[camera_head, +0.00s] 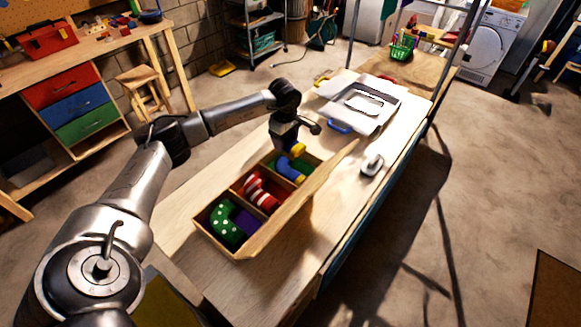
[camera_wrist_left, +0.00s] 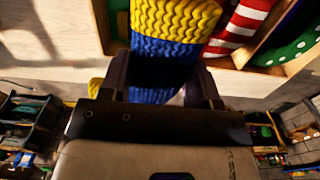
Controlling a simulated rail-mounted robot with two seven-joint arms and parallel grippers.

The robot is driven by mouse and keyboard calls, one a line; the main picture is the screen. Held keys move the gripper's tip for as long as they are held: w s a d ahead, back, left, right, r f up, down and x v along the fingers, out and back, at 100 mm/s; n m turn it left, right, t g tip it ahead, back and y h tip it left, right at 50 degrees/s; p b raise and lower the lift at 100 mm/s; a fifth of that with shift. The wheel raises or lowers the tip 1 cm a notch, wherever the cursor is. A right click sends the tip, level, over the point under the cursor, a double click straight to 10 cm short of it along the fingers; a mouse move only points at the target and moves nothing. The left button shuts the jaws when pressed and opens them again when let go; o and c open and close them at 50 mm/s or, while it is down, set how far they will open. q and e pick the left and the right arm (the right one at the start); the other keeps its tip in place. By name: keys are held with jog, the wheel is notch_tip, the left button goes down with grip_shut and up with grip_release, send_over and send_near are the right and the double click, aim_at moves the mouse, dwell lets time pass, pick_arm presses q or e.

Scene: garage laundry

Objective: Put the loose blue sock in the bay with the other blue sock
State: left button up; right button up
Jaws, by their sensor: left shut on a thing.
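A wooden box (camera_head: 268,238) with three bays stands on the workbench. My left gripper (camera_head: 295,149) is above its far bay, shut on a blue and yellow sock (camera_wrist_left: 152,68). The knit fills the space between the fingers in the left wrist view (camera_wrist_left: 160,92). Blue and yellow knit (camera_head: 288,171) shows at the far bay beneath the gripper; I cannot tell whether it is one sock or two. Something green (camera_head: 270,164) is also in that bay. The middle bay holds a red-and-white striped sock (camera_head: 261,193). The near bay holds a green sock with white dots (camera_head: 222,217) and something purple (camera_head: 246,222).
A grey handled object (camera_head: 372,165) lies on the bench right of the box. Beyond it are a white tray (camera_head: 372,102) and a blue item (camera_head: 340,127).

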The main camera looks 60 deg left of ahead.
pick_arm(q)
jog(key=shift+d+f, duration=0.3)
jog(key=shift+f, duration=0.25)
notch_tip(320, 180, down, 5)
jog(key=shift+f, duration=0.15)
notch_tip(320, 180, down, 4)
jog(key=shift+r, duration=0.1)
pick_arm(e)
jog(key=shift+w+d+f, duration=0.1)
jog(key=shift+d+f, duration=0.05)
jog(key=shift+d, duration=0.25)
pick_arm(q)
jog(key=shift+f+b, duration=0.6)
jog(key=shift+b, duration=0.15)
pick_arm(e)
jog(key=shift+f, duration=0.55)
